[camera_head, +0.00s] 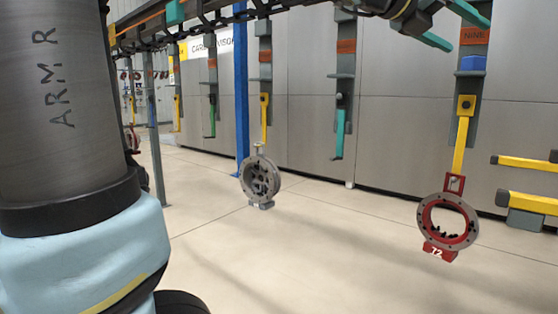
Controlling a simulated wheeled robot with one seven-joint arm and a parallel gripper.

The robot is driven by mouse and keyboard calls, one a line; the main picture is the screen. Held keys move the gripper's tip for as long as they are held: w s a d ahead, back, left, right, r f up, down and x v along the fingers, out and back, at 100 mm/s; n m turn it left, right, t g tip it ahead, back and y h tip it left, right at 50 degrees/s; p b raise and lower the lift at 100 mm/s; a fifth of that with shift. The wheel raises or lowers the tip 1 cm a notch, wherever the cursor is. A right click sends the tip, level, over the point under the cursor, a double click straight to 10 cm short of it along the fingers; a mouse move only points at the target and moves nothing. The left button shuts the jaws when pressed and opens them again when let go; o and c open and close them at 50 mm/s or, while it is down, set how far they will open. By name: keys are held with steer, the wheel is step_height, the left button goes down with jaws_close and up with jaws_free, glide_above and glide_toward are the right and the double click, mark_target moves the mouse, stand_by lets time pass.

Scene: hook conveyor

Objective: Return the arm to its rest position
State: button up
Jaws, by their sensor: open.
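My gripper (468,33) is at the top right, with its dark body partly cut off by the upper edge. Its two teal fingers point right and stand apart, with nothing seen between them. They are in front of or close to the hanger marked NINE (474,36); I cannot tell the gap. My grey arm link marked ARM R (60,80) and a light blue link (80,260) fill the left side. The links between them and my gripper are out of view.
A red ring part (425,218) marked 72 hangs on a yellow hook (461,145). A grey ring part (247,182) hangs further left. A teal hook (340,132) is empty. Yellow bars (530,163) project at right. A blue post (241,90) stands behind. The floor (310,250) is clear.

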steer(key=w+a+f+n+t+y, duration=0.25)
steer(key=w+a+f+n, duration=0.35)
steer(key=n, duration=0.3)
steer(key=w+a+f+n+t+y, duration=0.2)
steer(key=w+a+f+n+t, duration=0.25)
steer(key=w+f+n, duration=0.35)
steer(key=w+a+f+n+y, duration=0.3)
steer(key=a+f+n+y, duration=0.1)
steer(key=a+f+n, duration=0.4)
steer(key=s+a+f+n+g+y, duration=0.2)
steer(key=a+f+n+y, duration=0.2)
steer(key=a+f+n, duration=0.4)
steer(key=s+a+f+n+g+y, duration=0.1)
steer(key=s+a+f+n+g, duration=0.2)
steer(key=s+a+f+n, duration=0.2)
steer(key=s+a+f+n+g, duration=0.4)
steer(key=s+a+f+n, duration=0.2)
steer(key=s+f, duration=0.4)
steer(key=shift+s+a+n+y, duration=0.2)
steer(key=shift+s+n+y, duration=0.15)
steer(key=shift+n, duration=0.15)
